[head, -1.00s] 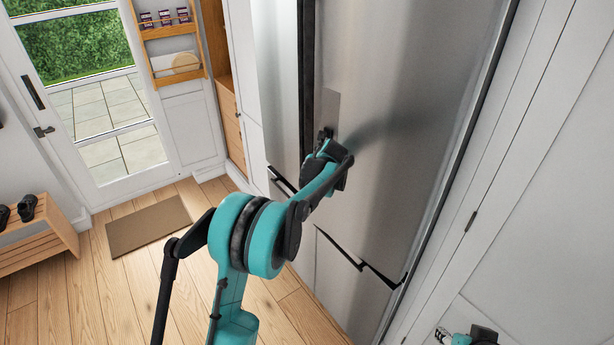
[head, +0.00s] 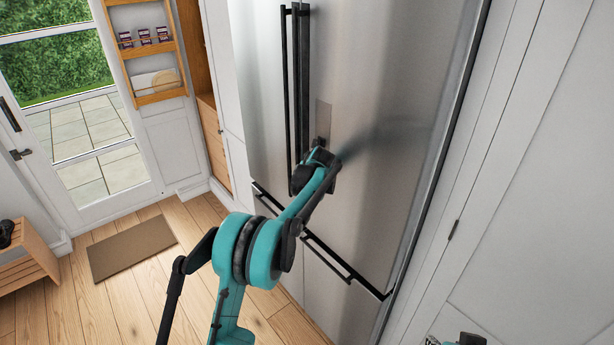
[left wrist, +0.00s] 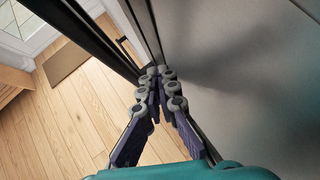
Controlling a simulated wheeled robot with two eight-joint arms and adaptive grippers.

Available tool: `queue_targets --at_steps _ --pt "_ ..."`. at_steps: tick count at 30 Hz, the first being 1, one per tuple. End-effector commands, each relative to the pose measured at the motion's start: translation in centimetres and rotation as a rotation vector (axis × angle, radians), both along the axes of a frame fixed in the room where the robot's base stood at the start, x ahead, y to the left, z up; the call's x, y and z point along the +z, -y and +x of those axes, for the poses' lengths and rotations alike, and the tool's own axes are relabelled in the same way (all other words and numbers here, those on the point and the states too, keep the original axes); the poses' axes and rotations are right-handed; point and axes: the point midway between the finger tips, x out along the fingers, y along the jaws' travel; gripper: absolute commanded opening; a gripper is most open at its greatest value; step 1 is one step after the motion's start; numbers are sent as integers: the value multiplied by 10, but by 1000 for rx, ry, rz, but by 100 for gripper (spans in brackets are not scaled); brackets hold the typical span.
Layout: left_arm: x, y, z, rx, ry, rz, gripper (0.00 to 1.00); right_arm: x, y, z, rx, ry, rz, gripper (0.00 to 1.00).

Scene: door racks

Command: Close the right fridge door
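The right fridge door (head: 385,110) is a tall brushed-steel panel in the head view, and its face also fills the right of the left wrist view (left wrist: 255,75). It looks flush, or almost flush, with the left fridge door (head: 262,80). Their dark vertical handles (head: 299,90) stand side by side. My left gripper (head: 320,148) is at the right door's face, just right of the lower handles. In the left wrist view its fingers (left wrist: 160,80) meet at the tips, with nothing visible between them. Exact contact with the door is hidden. Only a bit of my right arm shows at bottom right.
Lower drawers with dark handles (head: 328,258) sit under the doors. A white panel wall (head: 530,180) stands close on the right. The wooden floor (head: 130,300) is open at left, with a brown mat (head: 132,248) before the glass door.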

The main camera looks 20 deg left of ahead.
Motion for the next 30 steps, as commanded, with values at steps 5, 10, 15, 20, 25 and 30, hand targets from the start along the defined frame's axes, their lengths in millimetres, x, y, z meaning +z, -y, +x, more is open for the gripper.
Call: queue_targets --at_steps 5,10,15,20,25,30 --pt "1 1 1 -3 3 0 0 0 0 0 0 0 0 40" --pt "11 6 -8 -4 4 0 0 0 0 0 0 0 0 40" --pt "36 17 -31 -4 3 1 0 0 0 0 0 0 0 40" --pt "60 29 -53 -1 2 -1 0 0 0 0 0 0 0 40" --pt "78 37 -69 -1 1 0 0 0 0 0 0 0 0 40" --pt "86 40 -83 30 14 -34 0 -3 0 0 0 0 0 40"
